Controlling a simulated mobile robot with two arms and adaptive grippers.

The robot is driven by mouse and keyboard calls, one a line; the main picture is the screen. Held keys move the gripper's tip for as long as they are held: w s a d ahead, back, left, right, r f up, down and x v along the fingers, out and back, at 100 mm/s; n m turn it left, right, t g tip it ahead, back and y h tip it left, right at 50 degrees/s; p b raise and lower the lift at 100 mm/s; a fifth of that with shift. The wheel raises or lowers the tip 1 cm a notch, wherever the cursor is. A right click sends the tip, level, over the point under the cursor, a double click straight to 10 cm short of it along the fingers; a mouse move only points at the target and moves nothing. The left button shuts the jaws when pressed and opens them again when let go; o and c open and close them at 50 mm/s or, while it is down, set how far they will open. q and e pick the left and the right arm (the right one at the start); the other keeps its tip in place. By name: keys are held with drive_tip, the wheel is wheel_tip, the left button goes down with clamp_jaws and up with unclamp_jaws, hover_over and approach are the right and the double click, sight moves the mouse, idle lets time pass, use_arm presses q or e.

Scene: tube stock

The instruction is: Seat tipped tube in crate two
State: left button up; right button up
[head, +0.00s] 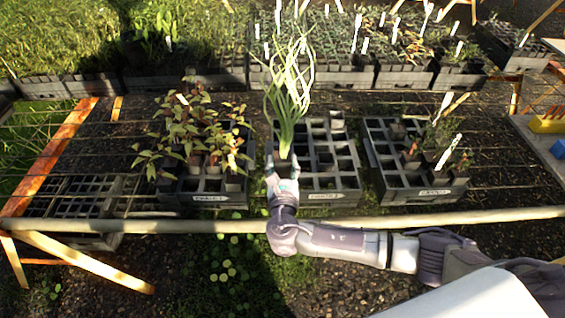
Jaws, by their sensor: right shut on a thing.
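A tube with a tall, narrow-leaved green plant (287,112) is in my right gripper (282,164), which is shut on it. The plant stands nearly upright, and the gripper hides most of the tube. The gripper is over the left side of the middle black crate (325,198), taken as crate two; its label is too small to read surely. Many of that crate's cells look empty. I cannot tell whether the tube's lower end is inside a cell or above it. My left gripper is not in view.
A left crate (208,198) holds leafy reddish-green plants. A right crate (422,195) holds a few small plants and white tags. A wooden rail (160,226) runs along the front. Full seedling trays (403,78) line the back. A yellow block (547,124) is at far right.

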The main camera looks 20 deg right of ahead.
sight(283, 177)
drive_tip(key=shift+f+b, duration=1.25)
drive_tip(key=shift+f, duration=0.7)
drive_tip(key=o, duration=1.3)
drive_tip(key=shift+o, duration=0.2)
drive_tip(key=shift+s, duration=0.1)
drive_tip(key=v, duration=1.2)
drive_tip(key=shift+f, duration=0.1)
